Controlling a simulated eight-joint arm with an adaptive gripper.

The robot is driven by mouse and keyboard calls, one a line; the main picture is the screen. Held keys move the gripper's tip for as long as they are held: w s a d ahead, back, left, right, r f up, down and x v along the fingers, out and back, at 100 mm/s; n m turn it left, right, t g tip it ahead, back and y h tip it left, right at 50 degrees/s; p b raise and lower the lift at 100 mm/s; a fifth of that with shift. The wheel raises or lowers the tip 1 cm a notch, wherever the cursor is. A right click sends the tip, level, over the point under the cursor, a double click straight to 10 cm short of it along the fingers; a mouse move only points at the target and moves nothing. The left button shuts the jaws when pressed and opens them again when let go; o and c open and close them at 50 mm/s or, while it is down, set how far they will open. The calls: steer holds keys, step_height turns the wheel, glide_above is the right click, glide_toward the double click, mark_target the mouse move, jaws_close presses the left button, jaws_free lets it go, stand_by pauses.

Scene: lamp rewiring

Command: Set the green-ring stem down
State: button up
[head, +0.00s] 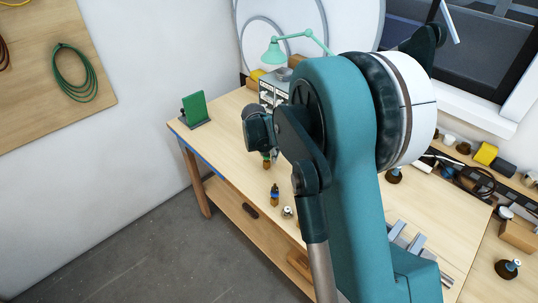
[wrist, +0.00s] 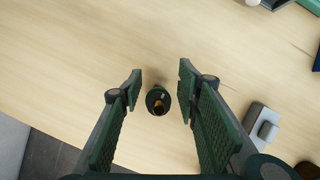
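The green-ring stem (head: 267,161) is a small dark and amber piece on the wooden table, just under my gripper in the head view. In the wrist view the stem (wrist: 158,101) is seen from above, end-on and apparently upright, with a green rim around an amber centre. My gripper (wrist: 160,88) is open. Its green-padded fingers are on either side of the stem, with a visible gap on each side. In the head view my gripper (head: 259,131) is partly hidden by my arm, and its fingertips cannot be made out.
A blue-ring stem (head: 275,195) and a small white-topped piece (head: 287,211) stand nearer the front edge. A green panel on a stand (head: 194,109) is at the table's left end. A mint lamp (head: 275,52) is at the back. A grey block (wrist: 261,126) lies right of my fingers.

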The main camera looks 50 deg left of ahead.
steer(key=v, duration=1.1)
steer(key=shift+b, duration=0.3)
stand_by(0.8)
steer(key=w+d+r+m, duration=0.4)
steer(key=d+r+m, duration=0.2)
steer(key=d, duration=0.9)
steer(key=w+d+r+m, duration=0.3)
steer(key=d+r+m, duration=0.35)
steer(key=d, duration=0.85)
steer(key=w+d+r+m, duration=0.45)
steer(key=d+r, duration=0.25)
steer(key=d, duration=0.8)
steer(key=s+d+m+t, duration=0.1)
steer(key=s+d+m, duration=0.35)
steer(key=d, duration=0.55)
steer(key=s+d+m, duration=0.4)
steer(key=d+m, duration=0.2)
steer(key=d, duration=0.4)
steer(key=s+d+m+t, duration=0.1)
steer(key=s+d+m, duration=0.4)
steer(key=d, duration=0.5)
steer(key=s+d+f+m+t+h, duration=0.1)
steer(key=s+d+f+m, duration=0.2)
steer(key=s+d+m, duration=0.5)
steer(key=shift+s+d+f+h, duration=0.3)
steer(key=shift+s+d, duration=0.25)
steer(key=shift+d, duration=0.25)
